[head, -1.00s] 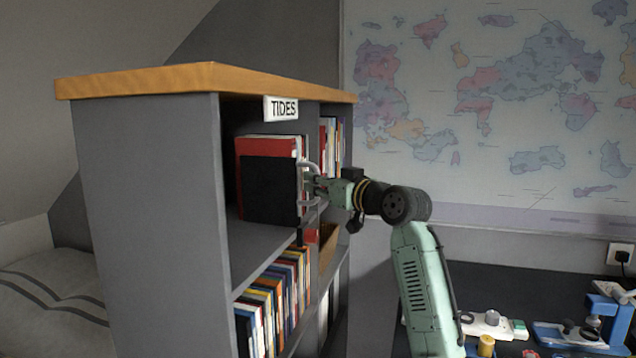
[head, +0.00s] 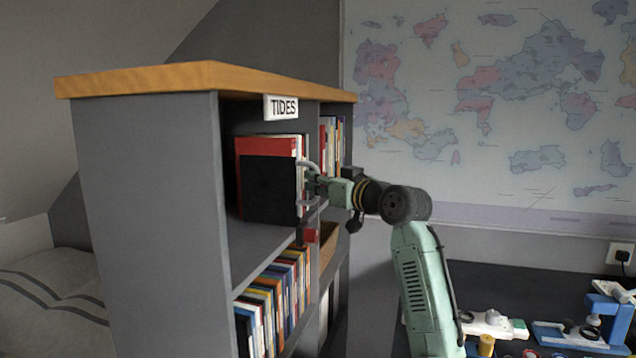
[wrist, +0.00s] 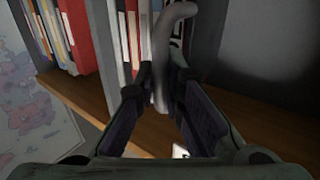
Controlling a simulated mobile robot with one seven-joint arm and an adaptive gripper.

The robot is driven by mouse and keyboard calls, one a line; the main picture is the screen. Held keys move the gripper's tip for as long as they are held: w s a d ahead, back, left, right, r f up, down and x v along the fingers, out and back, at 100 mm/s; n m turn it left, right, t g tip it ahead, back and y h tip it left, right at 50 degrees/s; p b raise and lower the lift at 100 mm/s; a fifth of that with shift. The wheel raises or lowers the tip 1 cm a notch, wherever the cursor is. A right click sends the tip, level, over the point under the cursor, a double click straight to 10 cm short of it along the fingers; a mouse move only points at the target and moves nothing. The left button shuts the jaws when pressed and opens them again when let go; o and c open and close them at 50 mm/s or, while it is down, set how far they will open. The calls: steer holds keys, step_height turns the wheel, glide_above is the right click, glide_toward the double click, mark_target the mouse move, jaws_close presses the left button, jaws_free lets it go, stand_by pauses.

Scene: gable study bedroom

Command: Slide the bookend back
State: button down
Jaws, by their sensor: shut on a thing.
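The bookend (head: 268,190) is a black upright plate against red-topped books in the compartment under the TIDES sign (head: 281,108). A grey curved handle (head: 303,170) stands at its right front edge; I take it to be part of the bookend. My gripper (head: 312,187) reaches in from the right and is shut on this handle. In the wrist view the handle (wrist: 165,50) rises between the two dark fingers of my gripper (wrist: 162,90). The fingertips and arm hide part of the handle, and its join to the plate is unclear.
The grey bookcase (head: 150,190) has a wooden top (head: 190,78). Other books (head: 272,300) fill the shelf below, and more stand in the compartment to the right. A dark desk with blue and white instruments (head: 580,335) is at lower right. Bare shelf shows before the bookend.

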steer(key=s+a+b, duration=0.2)
steer(key=s+a, duration=0.1)
steer(key=s, duration=0.7)
steer(key=s+a+b, duration=0.3)
steer(key=s+a, duration=0.1)
steer(key=s, duration=0.7)
steer(key=c, duration=1.7)
jaws_free()
steer(key=shift+s+d, duration=0.1)
steer(key=v, duration=1.2)
steer(key=shift+d, duration=0.1)
